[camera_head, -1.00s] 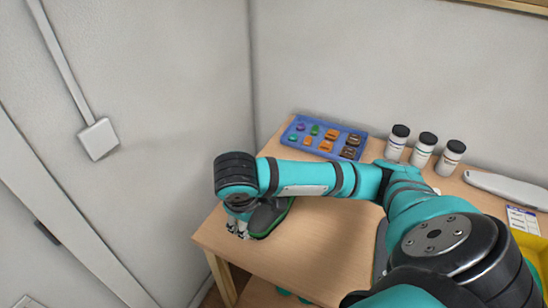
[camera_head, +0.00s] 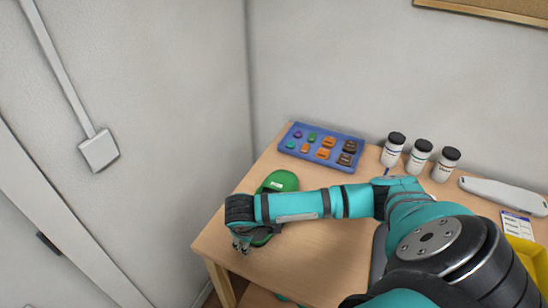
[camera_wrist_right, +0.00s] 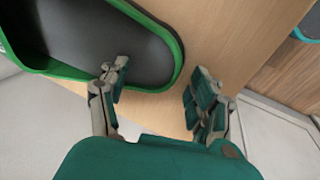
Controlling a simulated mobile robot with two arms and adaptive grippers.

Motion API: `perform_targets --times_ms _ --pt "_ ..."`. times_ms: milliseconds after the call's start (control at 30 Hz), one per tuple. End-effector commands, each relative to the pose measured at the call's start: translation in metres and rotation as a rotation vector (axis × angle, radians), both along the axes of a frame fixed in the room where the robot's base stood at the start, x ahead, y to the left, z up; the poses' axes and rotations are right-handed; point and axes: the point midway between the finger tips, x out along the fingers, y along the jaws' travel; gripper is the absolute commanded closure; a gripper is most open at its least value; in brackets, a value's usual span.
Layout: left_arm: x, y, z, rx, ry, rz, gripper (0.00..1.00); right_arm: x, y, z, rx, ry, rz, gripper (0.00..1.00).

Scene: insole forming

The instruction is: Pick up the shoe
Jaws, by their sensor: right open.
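The green shoe (camera_head: 279,181) lies near the left side of the wooden table, partly hidden behind my right forearm. In the right wrist view it shows as a dark inner surface with a green rim (camera_wrist_right: 110,35), cut off by the frame. My right gripper (camera_head: 242,246) is at the near end of the shoe, close to the table's left edge. In the wrist view the right gripper (camera_wrist_right: 160,88) is open, with one finger overlapping the dark surface and the other outside the rim over wood. Contact cannot be told. My left gripper is not in view.
The wooden table (camera_head: 310,260) has free room at its front. A blue tray (camera_head: 294,153) with several small coloured pieces stands at the back, beside three black-capped white bottles (camera_head: 419,158). A pale flat object (camera_head: 500,195) and a yellow bin (camera_head: 524,262) are at right. Walls stand behind and left.

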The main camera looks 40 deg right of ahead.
Motion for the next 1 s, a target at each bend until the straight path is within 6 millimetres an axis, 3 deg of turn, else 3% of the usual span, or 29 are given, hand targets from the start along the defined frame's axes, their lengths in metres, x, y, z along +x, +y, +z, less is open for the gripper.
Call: perform_targets --times_ms 200,700,1000 --pt "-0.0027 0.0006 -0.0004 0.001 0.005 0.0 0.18 0.0001 0.0003 -0.0007 0.001 -0.001 0.0 0.37" --pt "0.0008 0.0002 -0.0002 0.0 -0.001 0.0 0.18 0.0002 -0.0003 -0.0003 0.0 0.0 -0.001 1.0" --pt "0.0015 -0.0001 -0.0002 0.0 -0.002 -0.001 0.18 0.0005 -0.0009 0.0 -0.002 -0.001 -0.001 1.0"
